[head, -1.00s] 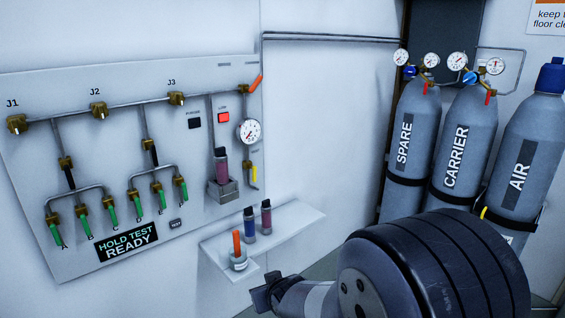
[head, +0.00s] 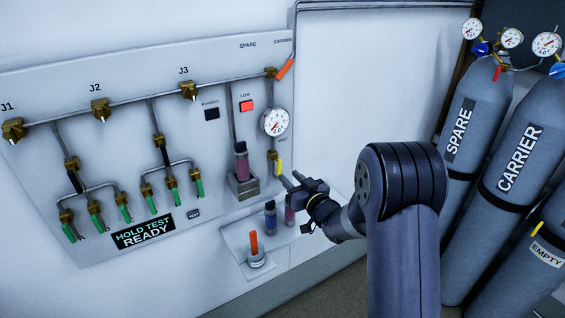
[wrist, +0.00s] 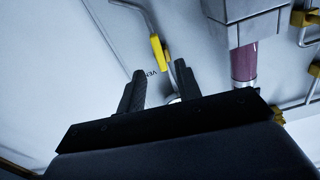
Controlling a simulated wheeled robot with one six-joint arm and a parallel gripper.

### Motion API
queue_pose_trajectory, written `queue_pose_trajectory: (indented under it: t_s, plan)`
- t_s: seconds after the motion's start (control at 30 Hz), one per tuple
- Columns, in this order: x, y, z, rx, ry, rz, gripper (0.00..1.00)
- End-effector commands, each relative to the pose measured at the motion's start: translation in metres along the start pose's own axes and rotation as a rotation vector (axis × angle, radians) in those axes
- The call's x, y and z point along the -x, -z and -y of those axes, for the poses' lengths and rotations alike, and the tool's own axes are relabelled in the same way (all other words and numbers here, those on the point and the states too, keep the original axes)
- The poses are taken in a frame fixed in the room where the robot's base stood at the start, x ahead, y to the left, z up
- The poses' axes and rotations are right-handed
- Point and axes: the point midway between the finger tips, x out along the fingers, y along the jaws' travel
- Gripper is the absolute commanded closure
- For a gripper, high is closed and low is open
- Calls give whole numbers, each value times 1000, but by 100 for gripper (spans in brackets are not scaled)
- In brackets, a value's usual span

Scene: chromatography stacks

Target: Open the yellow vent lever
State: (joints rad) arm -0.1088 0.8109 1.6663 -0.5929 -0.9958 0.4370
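The yellow vent lever (head: 280,166) hangs down beside its brass valve below the pressure gauge (head: 275,122), at the right edge of the wall panel. In the wrist view the yellow lever (wrist: 158,54) lies just beyond my fingertips, roughly in line with the gap between them, with part of a "VENT" label beside it. My gripper (head: 291,177) is close to the lever, just to its lower right in the head view. In the wrist view my gripper (wrist: 160,82) has its two dark fingers apart, with nothing held. I cannot tell whether a finger touches the lever.
A purple cartridge (head: 241,162) sits in a holder (head: 243,188) left of the lever. A shelf (head: 237,238) below holds vials and an orange-handled item (head: 254,243). An orange lever (head: 285,69) is above the gauge. Gas cylinders (head: 463,130) stand right. The display reads "HOLD TEST READY".

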Motion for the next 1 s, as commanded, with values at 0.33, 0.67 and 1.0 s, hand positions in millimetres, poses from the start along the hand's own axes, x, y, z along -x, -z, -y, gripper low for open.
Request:
queue_pose_trajectory:
  t_s: [0.33, 0.67, 1.0]
  plan:
    - [-57, 2, 0, -1, 0, 0, 67]
    - [-73, 0, -1, -1, -2, 0, 67]
    - [-73, 0, -1, -1, -2, 0, 79]
